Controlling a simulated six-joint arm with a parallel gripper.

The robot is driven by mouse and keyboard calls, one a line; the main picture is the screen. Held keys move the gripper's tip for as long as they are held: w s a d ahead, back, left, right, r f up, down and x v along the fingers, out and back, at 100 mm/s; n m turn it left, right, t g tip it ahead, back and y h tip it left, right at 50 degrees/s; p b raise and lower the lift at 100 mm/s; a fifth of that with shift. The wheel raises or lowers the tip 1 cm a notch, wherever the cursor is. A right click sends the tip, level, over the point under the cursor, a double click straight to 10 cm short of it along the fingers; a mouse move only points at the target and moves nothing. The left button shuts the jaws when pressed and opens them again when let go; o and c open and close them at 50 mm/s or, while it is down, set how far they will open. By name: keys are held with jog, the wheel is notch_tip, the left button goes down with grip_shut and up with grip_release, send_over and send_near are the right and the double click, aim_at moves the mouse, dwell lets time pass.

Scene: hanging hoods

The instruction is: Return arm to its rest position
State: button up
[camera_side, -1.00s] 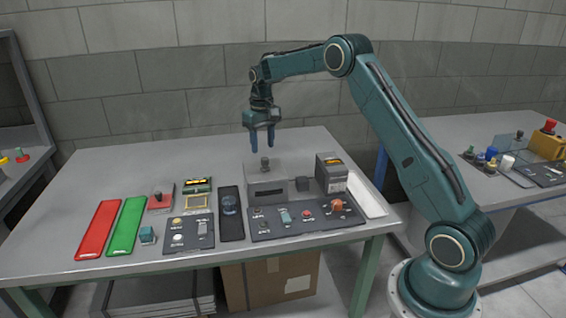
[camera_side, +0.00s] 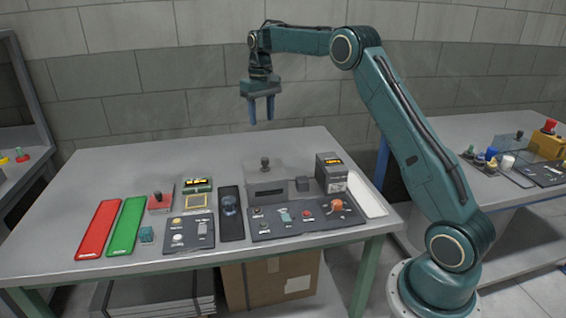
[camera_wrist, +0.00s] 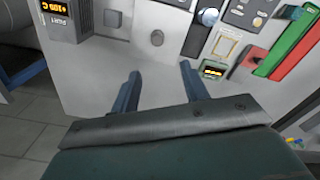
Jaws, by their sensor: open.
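My gripper (camera_side: 262,108) is open and empty. It hangs fingers down, well above the back of the grey table (camera_side: 100,165). In the wrist view its two blue fingers (camera_wrist: 160,88) stand apart with nothing between them. Below the gripper in the side view is a grey box with a dark knob (camera_side: 265,163) on top. My gripper is clear of it and of everything on the table.
Red (camera_side: 97,230) and green (camera_side: 126,226) strips lie at left. A dark control panel (camera_side: 300,218) and a grey unit with an orange display (camera_side: 330,172) stand at right. A second bench (camera_side: 480,130) is farther right. The table's back left is bare.

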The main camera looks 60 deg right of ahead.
jog(key=s+a+r+n+t, duration=0.2)
jog(key=s+a+r+t, duration=0.1)
jog(key=s+a+r, duration=1.05)
jog(key=s+a+f, duration=0.2)
jog(key=s, duration=0.5)
jog(key=s+a+f+n+t, duration=0.1)
jog(key=s+a+f, duration=0.1)
jog(key=s, duration=0.6)
jog(key=s+a+f+t, duration=0.1)
jog(key=s+a+f, duration=0.2)
jog(key=s, duration=0.5)
jog(key=shift+f+n, duration=0.3)
jog(key=shift+f, duration=0.35)
